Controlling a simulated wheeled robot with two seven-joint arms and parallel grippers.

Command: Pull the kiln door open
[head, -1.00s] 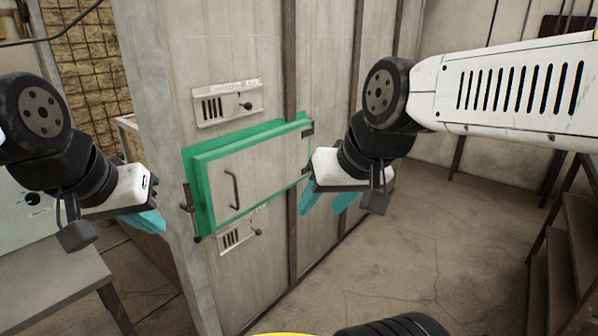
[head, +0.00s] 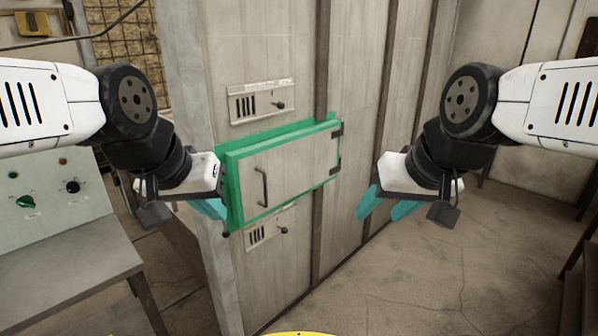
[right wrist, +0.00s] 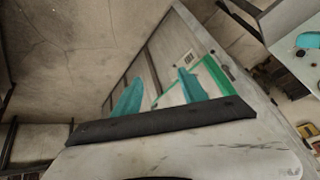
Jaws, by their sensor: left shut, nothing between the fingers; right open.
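The kiln door (head: 300,168) is a grey panel in a green frame on the kiln's front. It appears shut, with hinges on its right edge. Its dark bar handle (head: 262,187) is upright near the left edge. My left gripper (head: 212,208) is shut and empty, left of the door in the picture, near the kiln's corner; contact cannot be told. My right gripper (head: 385,208) is open and empty, right of the door. In the right wrist view its teal fingers (right wrist: 158,95) stand apart, with part of the green frame (right wrist: 212,75) beyond them.
Vent panels sit above (head: 262,101) and below (head: 268,232) the door. A control panel (head: 50,190) with knobs stands on a metal table (head: 70,270) at left. Shelving (head: 580,260) is at far right. The floor (head: 420,270) at right is clear.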

